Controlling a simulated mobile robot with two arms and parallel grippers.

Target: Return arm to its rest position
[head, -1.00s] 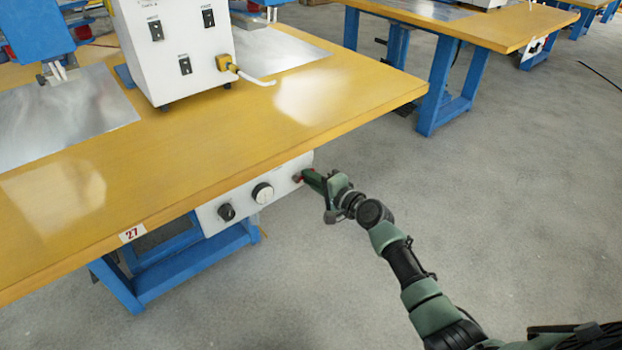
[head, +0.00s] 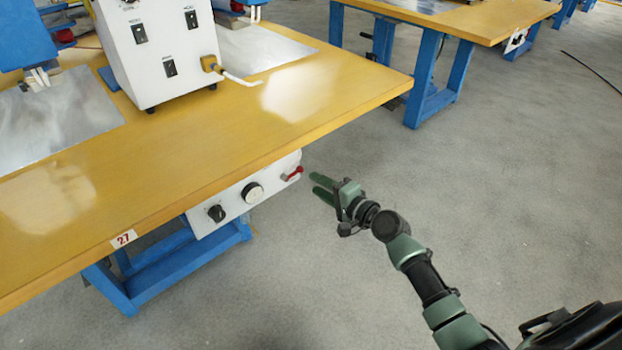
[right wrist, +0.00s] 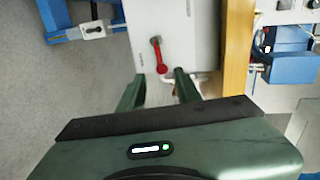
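My right gripper (head: 322,187) is green and open, its two fingers spread with nothing between them. It is just right of the white control panel (head: 238,199) under the table edge, apart from it. A red lever (head: 293,174) sits at the panel's right end, up and left of the fingertips. In the right wrist view the red lever (right wrist: 160,57) shows ahead of the open fingers (right wrist: 160,85), clear of them. My left gripper is not in the head view.
The yellow table (head: 180,140) marked 27 stands close on the left, with a white machine box (head: 160,50) on top. Its panel also has a black knob (head: 216,213) and a white-faced knob (head: 252,193). Another yellow table (head: 470,20) stands behind.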

